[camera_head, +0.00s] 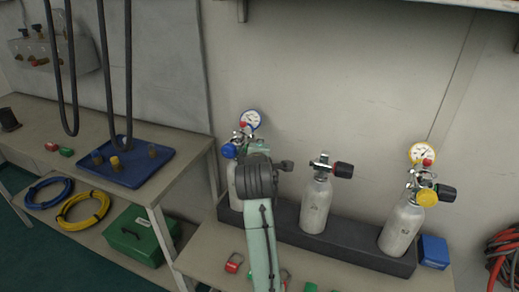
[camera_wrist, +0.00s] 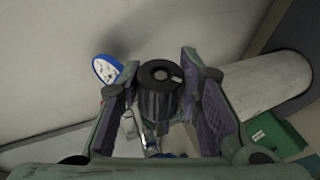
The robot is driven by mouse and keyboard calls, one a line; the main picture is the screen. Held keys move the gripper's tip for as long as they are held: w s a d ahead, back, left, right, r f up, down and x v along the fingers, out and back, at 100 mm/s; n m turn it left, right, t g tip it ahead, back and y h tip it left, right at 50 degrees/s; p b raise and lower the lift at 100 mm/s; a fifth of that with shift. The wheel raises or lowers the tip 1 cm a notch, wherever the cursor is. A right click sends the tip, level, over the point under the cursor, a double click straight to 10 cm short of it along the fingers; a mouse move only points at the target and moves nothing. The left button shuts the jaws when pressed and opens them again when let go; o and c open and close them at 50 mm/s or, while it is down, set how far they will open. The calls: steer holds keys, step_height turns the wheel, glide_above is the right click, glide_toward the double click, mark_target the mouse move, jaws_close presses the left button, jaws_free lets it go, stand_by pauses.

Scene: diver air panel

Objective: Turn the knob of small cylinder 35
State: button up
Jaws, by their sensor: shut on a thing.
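A black ribbed knob (camera_wrist: 160,92) sits between the two fingers of my gripper (camera_wrist: 158,68), which is shut on it in the wrist view. A blue-rimmed gauge (camera_wrist: 107,69) and metal valve parts lie just left of and below the knob. In the head view, my arm reaches the left small cylinder (camera_head: 232,185), whose blue-rimmed gauge (camera_head: 250,119) shows above; my arm hides its knob and most of my fingers. The right cylinder (camera_head: 401,229) has a yellow-rimmed gauge. No cylinder number is readable.
The cylinders stand in a dark rack (camera_head: 345,245) on a bench against the wall. Left are a blue tray (camera_head: 120,177), hanging dark hoses (camera_head: 107,90) and a green case (camera_head: 140,235). A blue box (camera_head: 434,251) stands at the rack's right end.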

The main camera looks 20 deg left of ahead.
steer(key=g, duration=0.2)
steer(key=m+g, duration=0.1)
steer(key=g, duration=0.1)
steer(key=shift+w+d+r, duration=0.15)
steer(key=shift+r, duration=0.05)
steer(key=g, duration=0.4)
steer(key=shift+d+m+h, duration=0.1)
steer(key=shift+m+h, duration=0.2)
steer(key=g, duration=0.4)
steer(key=shift+f+m, duration=0.1)
steer(key=shift+m, duration=0.3)
steer(key=g, duration=0.4)
steer(key=shift+a+f+m, duration=0.1)
steer(key=shift+a+m, duration=0.15)
steer(key=shift+m, duration=0.05)
steer(key=shift+g, duration=0.4)
steer(key=o, duration=1.2)
steer(key=v, duration=0.7)
steer(key=shift+d, duration=0.2)
